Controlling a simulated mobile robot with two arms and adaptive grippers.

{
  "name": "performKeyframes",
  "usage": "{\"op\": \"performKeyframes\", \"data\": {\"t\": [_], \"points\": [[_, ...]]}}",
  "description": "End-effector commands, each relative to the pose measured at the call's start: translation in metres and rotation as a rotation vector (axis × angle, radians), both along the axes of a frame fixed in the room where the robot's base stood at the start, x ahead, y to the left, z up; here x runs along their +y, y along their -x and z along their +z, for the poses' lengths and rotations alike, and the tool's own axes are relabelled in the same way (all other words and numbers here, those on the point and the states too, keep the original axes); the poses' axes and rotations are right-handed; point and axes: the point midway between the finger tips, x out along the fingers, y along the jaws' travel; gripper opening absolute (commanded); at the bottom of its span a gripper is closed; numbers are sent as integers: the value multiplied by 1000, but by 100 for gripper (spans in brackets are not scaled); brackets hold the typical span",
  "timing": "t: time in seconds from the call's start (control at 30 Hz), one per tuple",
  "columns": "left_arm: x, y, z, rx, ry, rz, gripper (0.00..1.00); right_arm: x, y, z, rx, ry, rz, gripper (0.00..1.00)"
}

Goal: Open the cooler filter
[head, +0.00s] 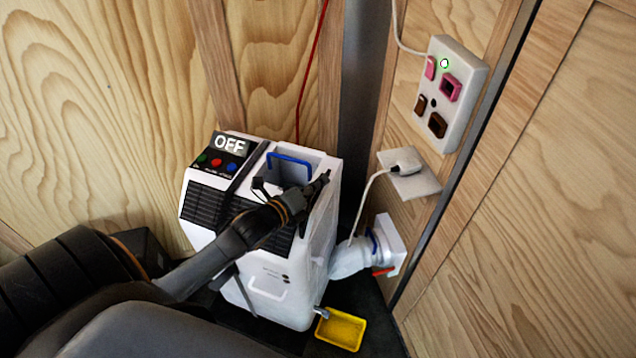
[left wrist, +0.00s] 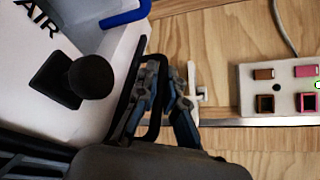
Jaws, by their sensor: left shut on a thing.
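The white cooler (head: 275,290) stands in the corner with an "OFF" label on its top. A blue handle (head: 289,158) rises in the open recess in its top; part of it also shows in the left wrist view (left wrist: 126,16). My left gripper (head: 318,186) is at the top right edge of the cooler, in front of the recess. In the left wrist view its fingers (left wrist: 160,100) are shut on a thin black handle (left wrist: 157,68) beside the white top. A round black knob (left wrist: 91,77) stands near it. My right gripper is not in view.
A white socket box (head: 452,95) and a plug plate (head: 410,173) are on the right wooden wall. A white hose (head: 350,258) joins the cooler to a wall fitting (head: 388,245). A yellow tray (head: 341,329) lies on the dark floor.

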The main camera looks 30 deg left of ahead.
Motion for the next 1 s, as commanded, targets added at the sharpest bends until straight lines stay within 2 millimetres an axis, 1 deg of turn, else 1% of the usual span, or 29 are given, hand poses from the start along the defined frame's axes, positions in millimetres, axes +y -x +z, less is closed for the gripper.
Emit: {"op": "performKeyframes", "data": {"t": [0.03,0.17,0.4,0.6,0.7,0.8,0.9,1.0], "points": [[0,-1,17,-9,-2,-2,0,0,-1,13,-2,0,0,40],[0,-2,46,-11,-2,-2,0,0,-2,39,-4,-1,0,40],[1,-2,113,-11,-3,-3,0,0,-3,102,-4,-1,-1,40],[1,-2,165,-12,-3,-3,0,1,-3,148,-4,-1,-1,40],[1,-2,185,-12,-3,-3,0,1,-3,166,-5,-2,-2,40],[1,-2,201,-11,-3,-1,0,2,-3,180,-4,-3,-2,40],[1,-2,212,-11,-3,-1,0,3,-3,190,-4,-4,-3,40],[1,-2,219,-10,-1,-1,0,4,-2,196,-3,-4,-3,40]]}}
